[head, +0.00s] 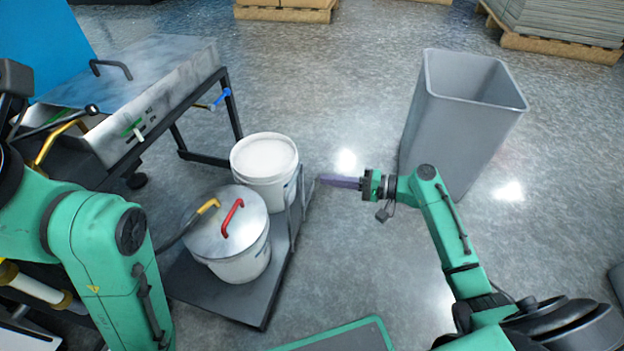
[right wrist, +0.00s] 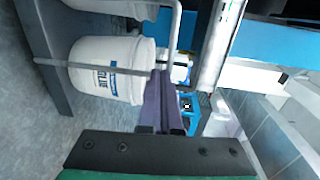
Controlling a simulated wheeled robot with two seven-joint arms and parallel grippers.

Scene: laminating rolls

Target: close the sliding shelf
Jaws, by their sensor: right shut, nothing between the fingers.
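The sliding shelf (head: 262,306) is a dark flat platform pulled out from beneath the machine on the left. A grey rail (head: 305,205) stands along its right edge; its thin bar (right wrist: 95,68) crosses the right wrist view. The shelf carries a white bucket (head: 265,172) and a bucket with a metal lid (head: 212,235) and red handle. My right gripper (head: 326,181), with purple fingers, is shut and empty just right of the rail, pointing left at it. In the right wrist view its fingertips (right wrist: 160,78) overlap the bar; I cannot tell whether they touch. My left gripper is out of view.
A tall grey bin (head: 455,130) stands behind my right arm. The machine table (head: 150,85) with its legs is at the upper left. Pallets (head: 285,10) lie at the back. The floor between the shelf and bin is clear.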

